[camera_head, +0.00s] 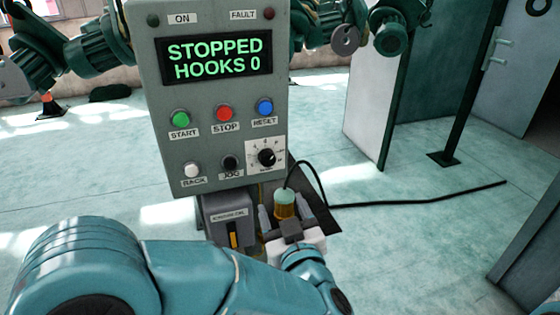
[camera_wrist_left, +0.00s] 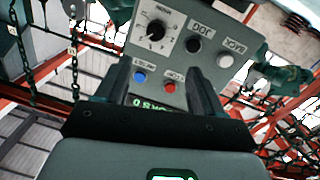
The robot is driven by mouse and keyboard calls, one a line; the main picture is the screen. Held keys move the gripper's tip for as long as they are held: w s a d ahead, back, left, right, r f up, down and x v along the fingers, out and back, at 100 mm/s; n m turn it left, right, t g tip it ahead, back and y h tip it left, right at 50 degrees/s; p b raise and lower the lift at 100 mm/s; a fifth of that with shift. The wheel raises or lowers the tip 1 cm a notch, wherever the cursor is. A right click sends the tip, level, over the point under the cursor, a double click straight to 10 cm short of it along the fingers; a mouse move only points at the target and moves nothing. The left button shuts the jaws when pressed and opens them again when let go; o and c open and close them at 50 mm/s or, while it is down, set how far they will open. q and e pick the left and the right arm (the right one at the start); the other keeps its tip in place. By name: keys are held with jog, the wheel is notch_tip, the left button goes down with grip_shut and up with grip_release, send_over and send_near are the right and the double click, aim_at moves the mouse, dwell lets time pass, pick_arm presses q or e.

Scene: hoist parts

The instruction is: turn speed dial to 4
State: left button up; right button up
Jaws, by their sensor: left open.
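The speed dial (camera_head: 266,157) is a black round knob on a white square scale plate, at the lower right of the grey control panel (camera_head: 210,90). Its pointer mark is toward the right in the head view; the scale numbers are too small to read. The dial also shows upside down in the left wrist view (camera_wrist_left: 153,34). My left gripper (camera_head: 285,212) is open and empty, below the panel and the dial. In the left wrist view its two fingers (camera_wrist_left: 160,85) stand apart, with the panel beyond them and the dial past the tips. My right gripper is not in view.
The panel's display (camera_head: 217,58) reads "STOPPED HOOKS 0". Close to the dial are the JOG button (camera_head: 230,163), the blue RESET button (camera_head: 264,107) and the red STOP button (camera_head: 224,113). A grey box (camera_head: 228,220) and a black cable (camera_head: 400,203) are below the panel.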

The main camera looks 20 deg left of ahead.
aim_at(268, 161)
pick_arm(q)
jog(key=p+x, duration=0.1)
jog(key=x, duration=0.7)
jog(key=p+x, duration=0.2)
jog(key=x, duration=0.5)
jog(key=shift+w+r+p, duration=0.15)
jog(key=shift+w+p, duration=0.15)
jog(key=shift+w, duration=0.15)
jog(key=shift+d, duration=0.1)
jog(key=c, duration=1.1)
jog(key=shift+o, duration=0.2)
